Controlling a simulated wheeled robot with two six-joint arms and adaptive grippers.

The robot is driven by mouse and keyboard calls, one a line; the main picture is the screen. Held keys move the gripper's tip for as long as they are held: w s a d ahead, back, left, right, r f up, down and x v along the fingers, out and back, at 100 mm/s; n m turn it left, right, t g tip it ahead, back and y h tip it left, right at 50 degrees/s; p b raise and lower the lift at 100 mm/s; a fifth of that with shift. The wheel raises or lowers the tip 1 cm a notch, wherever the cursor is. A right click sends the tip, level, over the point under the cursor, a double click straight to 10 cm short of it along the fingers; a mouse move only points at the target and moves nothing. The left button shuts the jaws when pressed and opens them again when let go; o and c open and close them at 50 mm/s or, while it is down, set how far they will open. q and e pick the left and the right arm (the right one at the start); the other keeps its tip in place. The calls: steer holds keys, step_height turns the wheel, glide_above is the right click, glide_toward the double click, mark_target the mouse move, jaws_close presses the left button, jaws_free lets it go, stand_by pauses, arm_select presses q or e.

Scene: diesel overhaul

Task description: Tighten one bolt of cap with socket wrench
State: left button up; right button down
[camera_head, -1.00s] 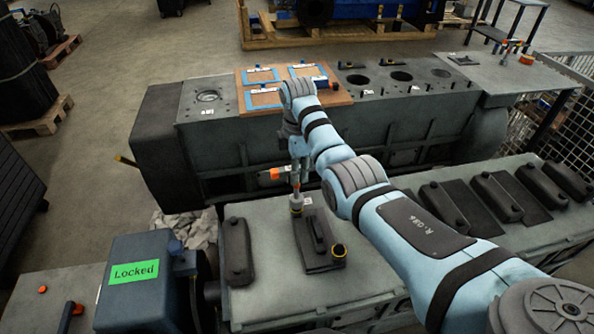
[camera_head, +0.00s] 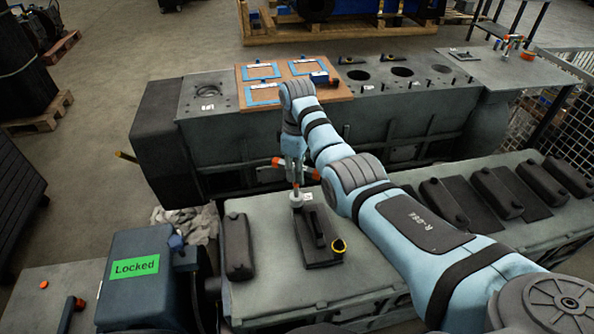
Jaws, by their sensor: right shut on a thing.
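My right gripper (camera_head: 293,172) comes down over the left end of the engine block in the foreground. It is shut on the socket wrench (camera_head: 296,196), whose orange part (camera_head: 278,162) shows beside the fingers. The wrench stands about upright, its lower end at the far end of the dark cap (camera_head: 319,252). The bolt under it is hidden, so I cannot tell how fully the socket sits on it. My left gripper is not in view.
Another dark cap (camera_head: 237,246) lies to the left, and several more stand in a row on the right. A blue box with a green "Locked" label (camera_head: 135,268) stands at the near left. A second engine block (camera_head: 408,128) with a wooden board (camera_head: 334,94) stands behind.

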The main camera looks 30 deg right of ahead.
steer(key=shift+r, duration=0.15)
steer(key=shift+r, duration=1.75)
steer(key=shift+r, duration=1.4)
